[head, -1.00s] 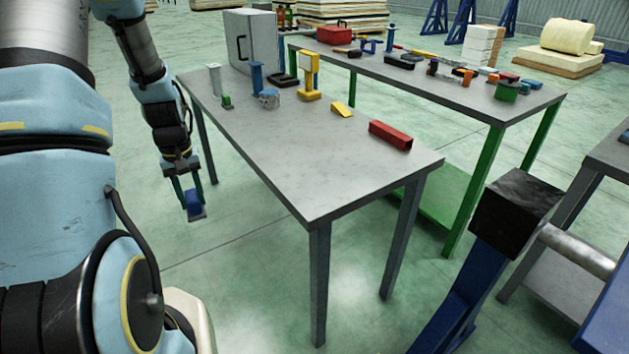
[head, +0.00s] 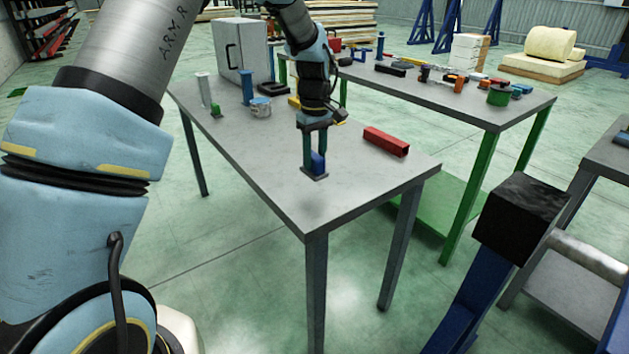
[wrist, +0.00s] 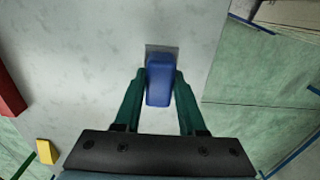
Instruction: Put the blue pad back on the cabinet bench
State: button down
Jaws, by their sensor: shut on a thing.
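The blue pad (head: 318,160) is a small blue block on a thin grey plate. My gripper (head: 314,157) points down and is shut on the blue block, a finger on each side. In the wrist view the pad (wrist: 159,88) sits between the green fingers of my gripper (wrist: 160,76), with its grey plate showing at the far end. The pad is over the near half of the grey cabinet bench (head: 255,165). I cannot tell whether its plate touches the top. The white cabinet (head: 241,50) stands at the bench's far end.
A red bar (head: 386,141) lies right of my gripper. A yellow wedge (wrist: 47,151) shows in the wrist view. Blue and white posts and a small can (head: 260,107) stand toward the cabinet. The bench's near corner is clear. A green-legged table (head: 440,95) stands behind.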

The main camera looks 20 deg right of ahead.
aim_at(315, 177)
jog(key=shift+f+p, duration=0.85)
jog(key=shift+f, duration=2.25)
jog(key=shift+f, duration=0.1)
jog(key=shift+c, duration=2.4)
grip_release()
notch_tip(315, 177, up, 12)
jog(key=b, duration=0.4)
